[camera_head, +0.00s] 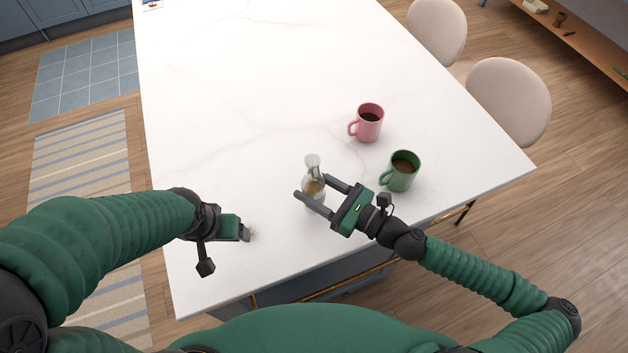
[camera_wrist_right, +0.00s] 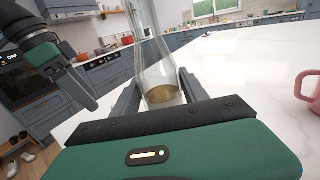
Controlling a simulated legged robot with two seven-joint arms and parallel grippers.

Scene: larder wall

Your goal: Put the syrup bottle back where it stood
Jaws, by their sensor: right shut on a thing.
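The syrup bottle (camera_head: 312,168) is clear glass with a little brown liquid low inside. It is upright over the near part of the white table. My right gripper (camera_head: 314,187) is shut on the bottle, one finger on each side. The bottle (camera_wrist_right: 152,50) also rises between the fingers in the right wrist view. Its base is hidden, so I cannot tell whether it touches the table. My left gripper (camera_head: 246,233) is to the left of the bottle, apart from it, near the table's near-left part. Its finger gap does not show clearly.
A green mug (camera_head: 401,173) with brown drink stands close right of my right gripper. A pink mug (camera_head: 367,124) stands behind it.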

